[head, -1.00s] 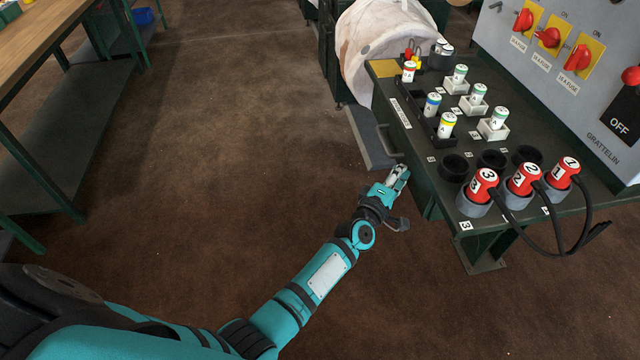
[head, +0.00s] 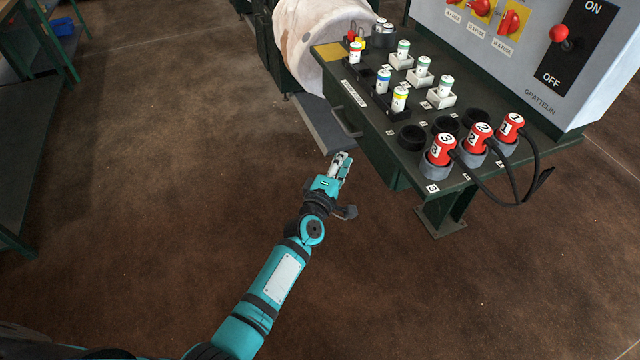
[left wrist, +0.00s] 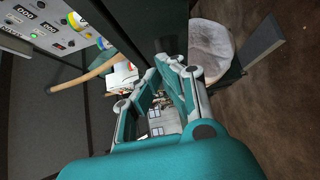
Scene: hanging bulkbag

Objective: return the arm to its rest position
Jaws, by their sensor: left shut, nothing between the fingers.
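My left arm reaches in from the bottom of the head view. Its teal and grey left gripper (head: 341,162) is shut and empty, in the open air in front of the dark green bench (head: 400,178) with the sockets. It appears apart from the bench. In the left wrist view the gripper fingers (left wrist: 170,72) also show, with nothing held between them. My right gripper is not in view.
The bench carries red numbered plugs (head: 473,138) with black cables, several labelled bottles (head: 399,99) and a grey control panel (head: 500,60). A white bulk bag (head: 310,40) hangs behind. A workbench (head: 30,150) stands at left. Brown floor between is clear.

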